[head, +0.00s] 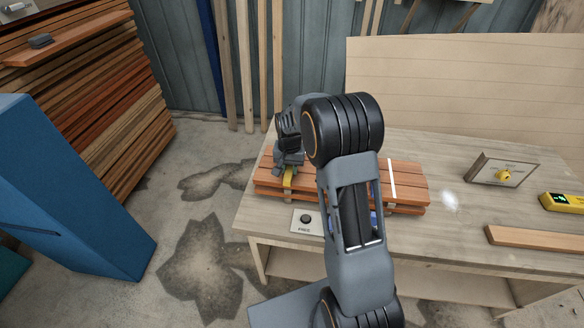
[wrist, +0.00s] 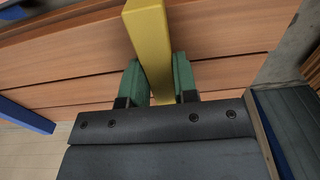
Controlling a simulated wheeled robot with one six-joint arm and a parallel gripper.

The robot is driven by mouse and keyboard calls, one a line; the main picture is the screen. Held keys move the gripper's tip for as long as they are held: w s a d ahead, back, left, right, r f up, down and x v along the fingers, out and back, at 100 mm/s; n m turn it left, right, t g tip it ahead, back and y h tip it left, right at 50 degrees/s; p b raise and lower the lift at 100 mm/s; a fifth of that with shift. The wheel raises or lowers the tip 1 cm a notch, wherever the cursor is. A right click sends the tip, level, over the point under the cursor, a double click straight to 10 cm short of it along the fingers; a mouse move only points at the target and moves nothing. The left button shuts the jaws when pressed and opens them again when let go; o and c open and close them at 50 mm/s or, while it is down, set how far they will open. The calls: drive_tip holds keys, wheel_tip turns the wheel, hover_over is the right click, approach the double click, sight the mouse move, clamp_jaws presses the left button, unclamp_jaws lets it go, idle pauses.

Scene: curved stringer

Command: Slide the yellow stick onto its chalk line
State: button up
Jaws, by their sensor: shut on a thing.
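The yellow stick (head: 288,180) lies across the reddish-brown stacked boards (head: 410,182) near their left end. My gripper (head: 287,166) is above it. In the wrist view the yellow stick (wrist: 150,45) runs between the green fingertips (wrist: 155,82), which are shut on it. The white chalk line (head: 391,178) crosses the boards nearer their right end, well to the right of the stick. My arm hides the middle of the boards. A blue stick (wrist: 25,115) shows at the left in the wrist view, and a bit of blue (head: 374,219) beside my arm in the head view.
The boards rest on a workbench (head: 460,235). A plate with a black button (head: 306,220) is in front of them. A tall backboard (head: 470,95) stands behind.

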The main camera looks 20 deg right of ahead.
drive_tip(key=o, duration=1)
